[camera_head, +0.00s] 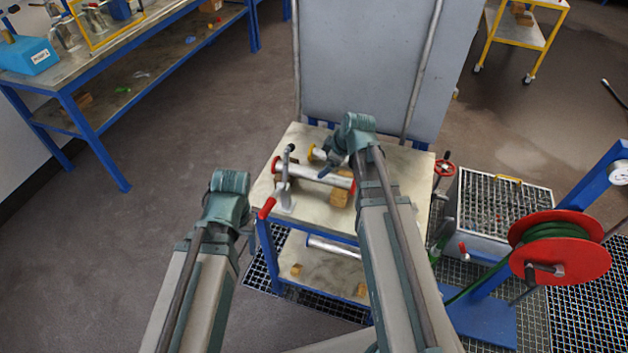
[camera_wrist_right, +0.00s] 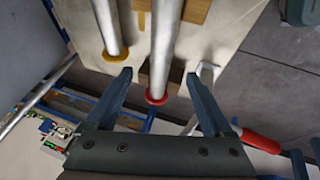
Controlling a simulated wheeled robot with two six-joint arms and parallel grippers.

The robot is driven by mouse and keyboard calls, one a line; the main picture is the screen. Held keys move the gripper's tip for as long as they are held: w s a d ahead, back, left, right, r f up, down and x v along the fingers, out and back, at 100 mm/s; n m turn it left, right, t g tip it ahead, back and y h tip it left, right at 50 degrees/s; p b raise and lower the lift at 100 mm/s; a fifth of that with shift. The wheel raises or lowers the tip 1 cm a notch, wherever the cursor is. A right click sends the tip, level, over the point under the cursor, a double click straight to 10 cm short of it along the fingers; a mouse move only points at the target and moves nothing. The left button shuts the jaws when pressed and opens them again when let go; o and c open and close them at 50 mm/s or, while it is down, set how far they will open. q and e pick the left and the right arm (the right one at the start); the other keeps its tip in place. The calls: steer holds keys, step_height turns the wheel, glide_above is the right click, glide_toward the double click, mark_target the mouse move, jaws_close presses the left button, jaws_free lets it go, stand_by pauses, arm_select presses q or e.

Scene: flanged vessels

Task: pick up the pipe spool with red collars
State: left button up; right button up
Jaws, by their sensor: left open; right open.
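The pipe spool with red collars (camera_head: 318,174) lies on wooden blocks on top of the small blue-framed cart, with a red collar at each end. In the right wrist view its grey tube (camera_wrist_right: 164,45) runs down to one red collar (camera_wrist_right: 156,97). My right gripper (camera_wrist_right: 157,76) is open, one finger on each side of this tube in the picture; contact does not show. In the head view my right gripper (camera_head: 331,163) is over the cart top, partly hiding things behind it. My left gripper (camera_head: 247,236) is open and empty, left of the cart.
A spool with yellow collars (camera_wrist_right: 108,25) lies beside the red-collared one. A clamp with a red handle (camera_head: 268,208) stands at the cart's left. Another pipe (camera_head: 333,247) lies on the lower shelf. A tall grey panel (camera_head: 370,65) is behind; a red hose reel (camera_head: 560,246) stands right.

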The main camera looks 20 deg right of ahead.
mark_target(317, 172)
steer(key=b+x, duration=0.3)
steer(key=x, duration=0.1)
steer(key=shift+w+a+f, duration=0.1)
steer(key=shift+f, duration=0.2)
steer(key=b+x, duration=0.5)
steer(key=shift+f, duration=0.25)
arm_select(q)
step_height(317, 172, down, 9)
arm_select(e)
steer(key=shift+r, duration=0.15)
steer(key=shift+c, duration=0.3)
jaws_close()
arm_select(q)
steer(key=shift+r, duration=0.1)
